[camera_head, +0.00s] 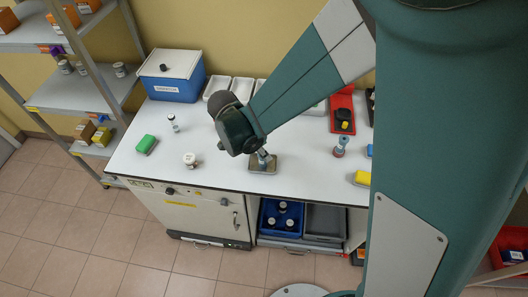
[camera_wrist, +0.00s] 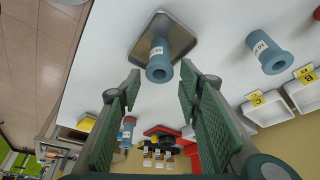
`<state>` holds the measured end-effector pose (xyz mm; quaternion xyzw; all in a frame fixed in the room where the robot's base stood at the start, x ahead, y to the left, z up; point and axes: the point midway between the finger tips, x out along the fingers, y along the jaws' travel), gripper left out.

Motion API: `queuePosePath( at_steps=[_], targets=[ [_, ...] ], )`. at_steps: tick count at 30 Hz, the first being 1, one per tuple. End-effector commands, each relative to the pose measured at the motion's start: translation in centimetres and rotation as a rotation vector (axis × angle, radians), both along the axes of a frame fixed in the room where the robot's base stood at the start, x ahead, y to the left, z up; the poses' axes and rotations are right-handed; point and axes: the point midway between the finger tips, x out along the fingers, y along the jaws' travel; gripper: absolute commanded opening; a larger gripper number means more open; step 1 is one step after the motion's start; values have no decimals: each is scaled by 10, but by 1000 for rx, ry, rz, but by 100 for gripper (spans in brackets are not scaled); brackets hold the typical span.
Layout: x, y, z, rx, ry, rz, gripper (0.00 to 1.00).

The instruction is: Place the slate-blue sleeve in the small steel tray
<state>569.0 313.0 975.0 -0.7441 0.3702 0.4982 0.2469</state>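A slate-blue sleeve (camera_wrist: 160,65) with a white label stands in the small steel tray (camera_wrist: 180,36) in the wrist view. The tray (camera_head: 255,169) also shows near the front of the bench in the head view, just below my gripper (camera_head: 262,157). In the wrist view my gripper (camera_wrist: 160,86) is open, with one finger on each side of the picture. The sleeve shows just beyond the gap between the fingertips, apart from both. I cannot clearly make out the sleeve in the head view.
Another blue-grey sleeve (camera_wrist: 267,54) stands near white bins (camera_wrist: 268,113). A green-topped block (camera_head: 146,143), a white jar (camera_head: 190,159) and a blue box (camera_head: 173,78) are left. Bench around the tray is clear.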

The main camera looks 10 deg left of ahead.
Motion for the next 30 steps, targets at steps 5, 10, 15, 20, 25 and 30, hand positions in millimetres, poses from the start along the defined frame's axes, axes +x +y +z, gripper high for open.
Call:
queuePosePath(
  at_steps=[5, 10, 15, 20, 25, 30],
  targets=[
    [-6, 7, 22, 0, 0, 0, 35],
    [-11, 14, 44, 0, 0, 1, 35],
    [-16, 20, 64, -1, 1, 0, 35],
    [-19, 26, 78, 0, 0, 0, 35],
    [-21, 28, 85, 0, 0, 0, 35],
    [-22, 28, 86, 0, 0, 0, 35]
  ],
)
